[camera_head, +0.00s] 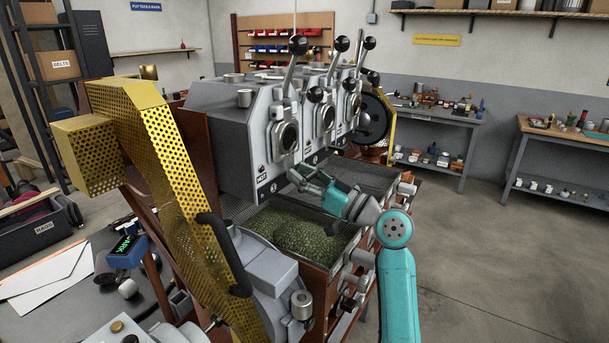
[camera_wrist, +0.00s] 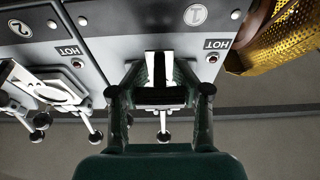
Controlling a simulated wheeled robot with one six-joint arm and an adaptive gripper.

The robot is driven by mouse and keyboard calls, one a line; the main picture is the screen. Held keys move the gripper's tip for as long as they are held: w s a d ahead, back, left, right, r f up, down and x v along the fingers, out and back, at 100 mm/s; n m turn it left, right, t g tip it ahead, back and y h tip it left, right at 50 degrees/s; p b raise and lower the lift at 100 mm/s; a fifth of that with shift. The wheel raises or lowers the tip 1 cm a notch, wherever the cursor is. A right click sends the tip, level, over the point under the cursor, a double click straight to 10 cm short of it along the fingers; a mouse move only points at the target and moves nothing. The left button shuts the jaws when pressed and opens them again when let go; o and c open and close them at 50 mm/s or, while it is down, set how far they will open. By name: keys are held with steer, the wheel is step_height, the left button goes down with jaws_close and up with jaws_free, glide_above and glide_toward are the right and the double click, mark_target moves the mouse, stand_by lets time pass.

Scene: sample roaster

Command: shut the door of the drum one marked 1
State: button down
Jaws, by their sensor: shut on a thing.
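Drum one (camera_head: 285,135) is the nearest of the grey roaster's drums in the head view. Its round plate marked 1 (camera_wrist: 195,14) shows at the top of the wrist view. My gripper (camera_head: 299,177) is at the lower front of this drum, above the bean tray. In the wrist view my gripper (camera_wrist: 160,97) is shut on the door handle of drum one, largely hidden between the fingers. Pale metal parts of the door (camera_wrist: 155,66) show beyond the fingers, and a black knob (camera_wrist: 163,137) shows below. I cannot tell how far the door stands open.
Drum two's plate marked 2 (camera_wrist: 20,28) and its fittings with black knobs (camera_wrist: 42,121) are left in the wrist view. Green beans (camera_head: 305,235) lie in the tray below my gripper. A yellow perforated guard (camera_head: 170,150) stands to the left. Open floor (camera_head: 490,260) lies right.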

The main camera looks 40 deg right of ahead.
steer(key=shift+f, duration=0.1)
steer(key=c, duration=0.7)
jaws_free()
steer(key=shift+o, duration=0.2)
steer(key=shift+s+d+f, duration=0.15)
steer(key=shift+s+d, duration=0.1)
steer(key=shift+s, duration=0.25)
steer(key=s+r+v, duration=0.1)
steer(key=r+v, duration=0.2)
steer(key=v, duration=1.2)
steer(key=shift+d, duration=0.2)
steer(key=shift+s+r, duration=0.1)
steer(key=shift+s, duration=0.05)
